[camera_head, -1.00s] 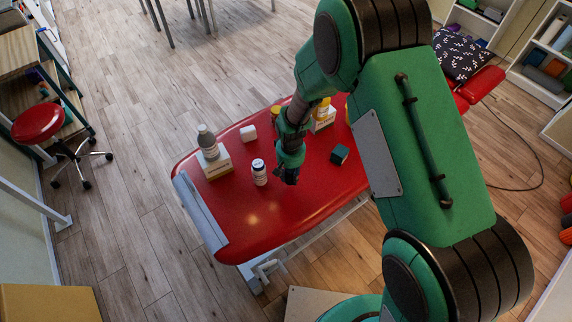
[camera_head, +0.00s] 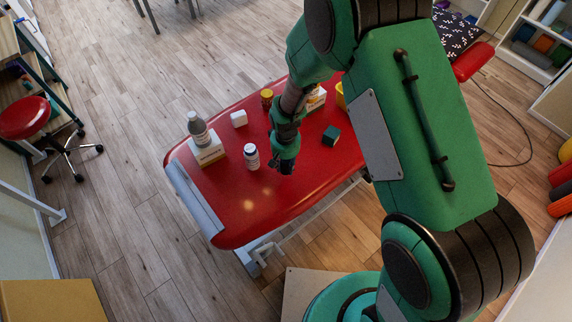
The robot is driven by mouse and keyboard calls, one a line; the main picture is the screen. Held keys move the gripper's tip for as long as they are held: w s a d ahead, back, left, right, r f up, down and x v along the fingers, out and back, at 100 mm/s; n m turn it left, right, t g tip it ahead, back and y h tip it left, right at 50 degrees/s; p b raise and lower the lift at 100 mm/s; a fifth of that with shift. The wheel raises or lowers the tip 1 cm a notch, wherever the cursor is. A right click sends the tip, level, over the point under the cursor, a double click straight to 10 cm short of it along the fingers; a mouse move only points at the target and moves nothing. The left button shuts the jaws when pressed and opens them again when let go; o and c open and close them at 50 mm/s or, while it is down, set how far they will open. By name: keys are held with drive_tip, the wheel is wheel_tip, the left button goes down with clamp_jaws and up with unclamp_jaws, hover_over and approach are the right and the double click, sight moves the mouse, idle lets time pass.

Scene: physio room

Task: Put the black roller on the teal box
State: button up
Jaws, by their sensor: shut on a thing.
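The teal box (camera_head: 331,136) is a small dark teal cube on the red treatment table (camera_head: 235,205), right of my gripper. My gripper (camera_head: 287,168) points down over the middle of the table, left of and nearer the front than the teal box. It is shut on a small dark thing at its tips that hardly stands out from the dark fingers. I take it as the black roller, as no other black roller shows on the table. Whether it touches the table I cannot tell.
A white bottle (camera_head: 251,157) stands close left of my gripper. A grey bottle (camera_head: 198,130) stands at a white-and-tan box (camera_head: 209,151). A white block (camera_head: 239,118), an amber jar (camera_head: 267,98) and a yellow container (camera_head: 341,96) are farther back. The front of the table is clear.

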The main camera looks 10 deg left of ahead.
drive_tip(key=w+d+r+p, duration=0.2)
drive_tip(key=d+r, duration=0.1)
drive_tip(key=d, duration=0.7)
drive_tip(key=w+d+r+p, duration=0.1)
drive_tip(key=w+d+r, duration=0.1)
drive_tip(key=d, duration=0.8)
drive_tip(key=shift+w+r+m+p, duration=0.3)
drive_tip(key=shift+w+r+p, duration=0.05)
drive_tip(key=shift+r, duration=0.4)
drive_tip(key=shift+w+a, duration=0.1)
drive_tip(key=shift+w, duration=0.05)
drive_tip(key=b, duration=0.1)
hover_over(332, 132)
drive_tip(key=shift+f, duration=0.8)
drive_tip(key=shift+f, duration=1.7)
drive_tip(key=shift+f+b, duration=0.2)
drive_tip(key=shift+b, duration=0.15)
